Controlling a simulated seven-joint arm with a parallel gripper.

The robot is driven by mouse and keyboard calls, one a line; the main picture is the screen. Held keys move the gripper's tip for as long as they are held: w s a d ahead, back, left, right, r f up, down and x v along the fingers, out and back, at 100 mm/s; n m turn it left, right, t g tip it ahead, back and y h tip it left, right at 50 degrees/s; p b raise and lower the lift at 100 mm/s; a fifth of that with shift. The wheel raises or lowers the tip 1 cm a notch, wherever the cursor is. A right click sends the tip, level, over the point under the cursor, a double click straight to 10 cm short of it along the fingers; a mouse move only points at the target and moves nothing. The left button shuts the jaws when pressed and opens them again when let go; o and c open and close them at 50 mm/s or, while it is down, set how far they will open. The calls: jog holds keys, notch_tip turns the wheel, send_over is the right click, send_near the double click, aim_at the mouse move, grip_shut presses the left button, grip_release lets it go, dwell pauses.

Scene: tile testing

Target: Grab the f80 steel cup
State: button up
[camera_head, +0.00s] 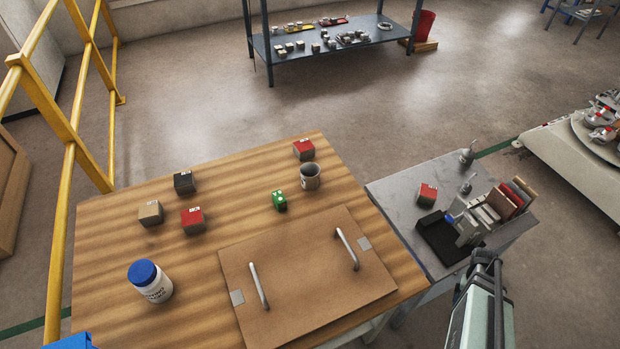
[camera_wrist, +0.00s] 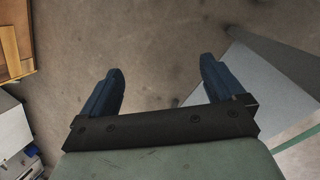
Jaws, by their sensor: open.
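The steel cup (camera_head: 311,178), grey with a dark open top and a small label on its side, stands upright on the wooden table near its right edge. The lettering on it is too small to read. My gripper (camera_wrist: 158,78) shows in the wrist view with its two dark blue fingers wide apart and nothing between them. Bare floor lies beyond the fingers. The cup is not in the wrist view. In the head view my arm comes up at the lower right, well apart from the cup, and I cannot make out the fingers clearly there.
A green item (camera_head: 279,201) is left of the cup, and a red block (camera_head: 304,150) stands behind it. A board with two handles (camera_head: 310,285) lies in front. A white jar (camera_head: 150,283) and several blocks are further left. A grey side table (camera_head: 400,192) holds clutter.

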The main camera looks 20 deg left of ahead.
jog(key=w+d+r+t+h, duration=0.1)
jog(key=w+d+r, duration=0.4)
jog(key=w+r, duration=0.2)
jog(key=w+d+r+h, duration=0.2)
jog(key=w+d+r, duration=0.3)
jog(key=w+r, duration=0.2)
jog(key=w+a+r+n, duration=0.3)
jog(key=w+a+r, duration=0.3)
jog(key=a, duration=0.3)
jog(key=w+a+r+n, duration=0.4)
jog(key=w+a+r, duration=0.25)
jog(key=a, duration=0.25)
notch_tip(320, 180, up, 11)
jog(key=n+t+y, duration=0.2)
jog(key=n+y, duration=0.4)
jog(key=n, duration=0.4)
send_over(310, 174)
jog(key=s, duration=0.2)
jog(key=shift+s+d+f, duration=0.1)
jog(key=shift+d+f, duration=0.05)
jog(key=shift+f, duration=2.15)
jog(key=shift+s+d+f, duration=0.1)
jog(key=shift+d+f, duration=0.05)
jog(key=shift+f, duration=2.15)
jog(key=shift+d+f, duration=0.15)
jog(key=shift+f, duration=2.15)
